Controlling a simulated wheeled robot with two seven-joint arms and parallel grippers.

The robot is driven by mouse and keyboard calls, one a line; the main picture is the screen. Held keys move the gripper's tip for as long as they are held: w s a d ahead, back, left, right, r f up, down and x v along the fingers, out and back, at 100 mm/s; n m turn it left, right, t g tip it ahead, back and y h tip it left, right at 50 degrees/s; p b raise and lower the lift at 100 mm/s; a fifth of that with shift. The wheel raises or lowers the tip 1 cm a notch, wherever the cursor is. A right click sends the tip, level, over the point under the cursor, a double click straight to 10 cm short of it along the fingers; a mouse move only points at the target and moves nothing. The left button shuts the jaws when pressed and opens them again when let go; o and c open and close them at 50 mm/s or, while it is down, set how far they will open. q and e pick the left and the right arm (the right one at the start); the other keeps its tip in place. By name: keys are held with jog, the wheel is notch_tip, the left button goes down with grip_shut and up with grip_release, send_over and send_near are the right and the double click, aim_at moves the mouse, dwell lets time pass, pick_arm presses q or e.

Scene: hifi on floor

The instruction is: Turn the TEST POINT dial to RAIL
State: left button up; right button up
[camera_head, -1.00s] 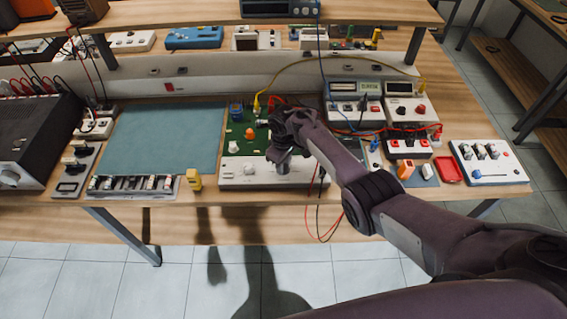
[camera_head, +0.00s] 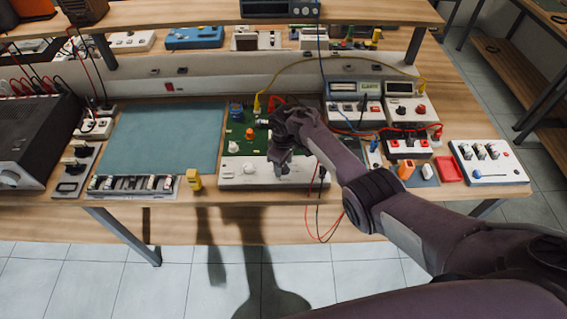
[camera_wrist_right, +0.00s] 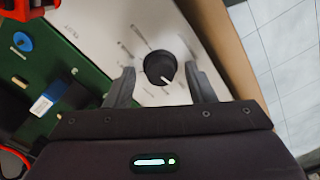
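The TEST POINT dial (camera_wrist_right: 160,68) is a round black knob with a white pointer line, on a pale panel with short printed marks around it. Its pointer aims to the lower right in the right wrist view; the mark names are too small to read. My right gripper (camera_head: 281,171) is over the front panel (camera_head: 240,174) of the green board in the head view and hides the dial there. In the right wrist view its two fingers (camera_wrist_right: 159,72) stand apart on either side of the dial, with a small gap visible at each side. My left gripper is out of view.
The green circuit board (camera_head: 236,133) with an orange knob (camera_head: 250,134) lies behind the panel. A yellow block (camera_head: 194,180) stands left of it, and meters (camera_head: 356,112) stand to the right. Red and black leads hang over the bench edge close to my right arm.

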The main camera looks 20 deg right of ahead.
aim_at(284, 166)
jog(key=shift+r+p, duration=0.4)
jog(key=shift+r, duration=3.45)
